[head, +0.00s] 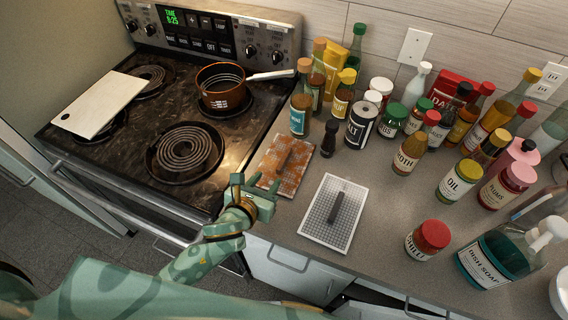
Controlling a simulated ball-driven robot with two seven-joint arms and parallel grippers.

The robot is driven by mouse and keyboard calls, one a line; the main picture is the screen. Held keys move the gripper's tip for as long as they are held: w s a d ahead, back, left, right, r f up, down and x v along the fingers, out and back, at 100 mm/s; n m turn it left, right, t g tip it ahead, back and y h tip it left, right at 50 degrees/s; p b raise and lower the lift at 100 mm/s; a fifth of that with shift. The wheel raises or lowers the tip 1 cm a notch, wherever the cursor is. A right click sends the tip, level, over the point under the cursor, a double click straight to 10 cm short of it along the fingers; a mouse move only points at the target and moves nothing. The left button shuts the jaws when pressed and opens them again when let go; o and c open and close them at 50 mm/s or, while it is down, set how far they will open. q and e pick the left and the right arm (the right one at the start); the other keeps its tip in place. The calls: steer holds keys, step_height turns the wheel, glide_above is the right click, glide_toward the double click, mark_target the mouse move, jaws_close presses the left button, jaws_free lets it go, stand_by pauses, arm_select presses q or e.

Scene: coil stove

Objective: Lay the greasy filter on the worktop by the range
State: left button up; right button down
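My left gripper (256,185) is at the filter's near left corner, over the gap between range and worktop edge. Its fingers are apart with nothing seen between them. It overlaps the corner in the picture; I cannot tell whether it touches. A clean white mesh filter (319,232) with a dark handle lies to the right and nearer. My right gripper is not in view.
A copper pot (222,92) stands on a rear coil, and a white board (100,103) lies over the left coils. A dark bottle (329,138) stands close to the greasy filter. Several bottles and jars crowd the worktop's back and right, including a chilli jar (428,241).

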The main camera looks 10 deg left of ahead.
mark_target(283, 160)
arm_select(q)
steer(key=b+x, duration=0.1)
steer(key=x, duration=0.5)
steer(key=shift+w+f, duration=0.1)
steer(key=shift+w, duration=0.15)
steer(key=b+x, duration=0.1)
steer(key=x, duration=0.4)
steer(key=shift+d, duration=0.1)
steer(key=shift+s+r, duration=0.15)
steer(key=shift+r, duration=0.1)
steer(key=shift+c, duration=0.6)
jaws_close()
